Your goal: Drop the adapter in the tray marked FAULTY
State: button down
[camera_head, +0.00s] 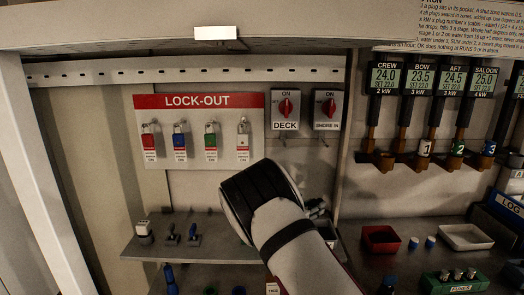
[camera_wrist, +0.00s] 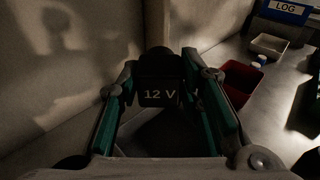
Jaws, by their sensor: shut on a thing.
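A dark block marked 12 V (camera_wrist: 160,94), which looks like the adapter, sits between the fingers of my gripper (camera_wrist: 160,82) in the wrist view. The fingers are shut on its sides. In the head view my wrist hides the fingers and the block. A red tray (camera_wrist: 229,92) lies ahead and to the right of the block in the wrist view, apart from it. The red tray also shows on the right worktop in the head view (camera_head: 381,251). A white tray (camera_head: 466,246) lies right of it. I cannot read a FAULTY mark on either tray.
Small white-and-blue items (camera_head: 430,242) stand between the trays. A green fuse block (camera_head: 455,283) lies in front, and a blue LOG binder (camera_head: 508,208) stands at right. A lock-out board (camera_head: 200,160) hangs behind. A shelf (camera_head: 150,249) with small tools is at left.

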jog(key=c, duration=1.1)
grip_release()
jog(key=shift+o, duration=0.2)
jog(key=v, duration=1.2)
